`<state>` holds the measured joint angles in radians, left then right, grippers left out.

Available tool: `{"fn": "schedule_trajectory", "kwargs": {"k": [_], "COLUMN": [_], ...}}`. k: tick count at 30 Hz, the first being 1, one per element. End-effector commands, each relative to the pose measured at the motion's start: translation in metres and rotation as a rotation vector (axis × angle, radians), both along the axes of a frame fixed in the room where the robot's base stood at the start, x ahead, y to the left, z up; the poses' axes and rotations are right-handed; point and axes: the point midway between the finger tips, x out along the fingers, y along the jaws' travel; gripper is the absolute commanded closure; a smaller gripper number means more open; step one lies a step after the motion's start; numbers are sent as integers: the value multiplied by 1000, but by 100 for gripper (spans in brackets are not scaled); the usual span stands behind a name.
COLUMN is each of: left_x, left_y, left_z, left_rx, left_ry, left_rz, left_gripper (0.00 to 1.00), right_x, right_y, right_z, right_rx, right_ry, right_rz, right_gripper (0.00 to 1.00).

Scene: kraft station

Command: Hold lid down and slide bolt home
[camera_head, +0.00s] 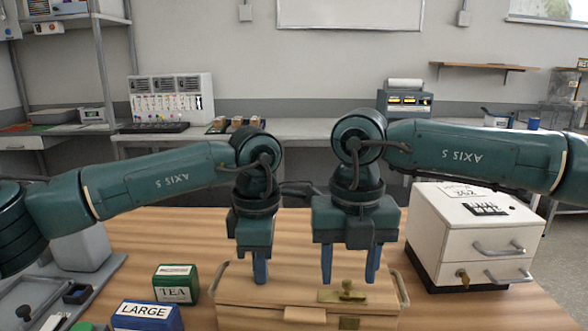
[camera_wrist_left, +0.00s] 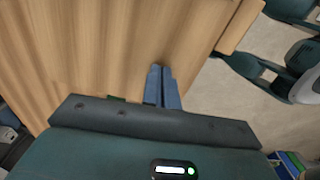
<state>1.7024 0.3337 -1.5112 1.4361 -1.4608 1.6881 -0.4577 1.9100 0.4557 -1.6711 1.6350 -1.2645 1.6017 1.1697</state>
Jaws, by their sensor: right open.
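A wooden chest (camera_head: 245,296) with a closed-looking lid sits at the front middle of the table in the head view, cut off by the lower edge. A brass bolt (camera_head: 347,292) with an upright knob is on the chest's top, right of centre. My left gripper (camera_head: 260,280) points down over the left part of the lid, fingers together; contact cannot be told. Its blue fingers also show together in the left wrist view (camera_wrist_left: 162,78), with nothing visible between them. My right gripper (camera_head: 349,276) is open, its two fingers pointing down on either side of the bolt's knob.
A white drawer cabinet (camera_head: 432,229) stands right of the chest. A green TEA box (camera_head: 176,284) and a blue LARGE box (camera_head: 147,317) stand to its left, beside a grey tray (camera_head: 103,283). Bare wooden table (camera_head: 140,232) shows behind the boxes.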

Motion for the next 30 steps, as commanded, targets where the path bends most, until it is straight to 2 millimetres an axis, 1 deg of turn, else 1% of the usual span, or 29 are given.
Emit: {"fn": "schedule_trajectory", "kwargs": {"k": [18,24,30], "left_x": [0,0,0], "left_y": [0,0,0], "left_z": [-1,-1,-1], "left_rx": [1,2,2], "left_ry": [0,1,1], "left_rz": [1,1,1], "left_gripper": [100,100,100], "right_x": [0,0,0], "right_y": [0,0,0], "right_z": [50,58,58], "right_rx": [-1,0,-1], "right_ry": [0,1,1], "right_rz": [1,1,1], "right_gripper": [53,53,53]}}
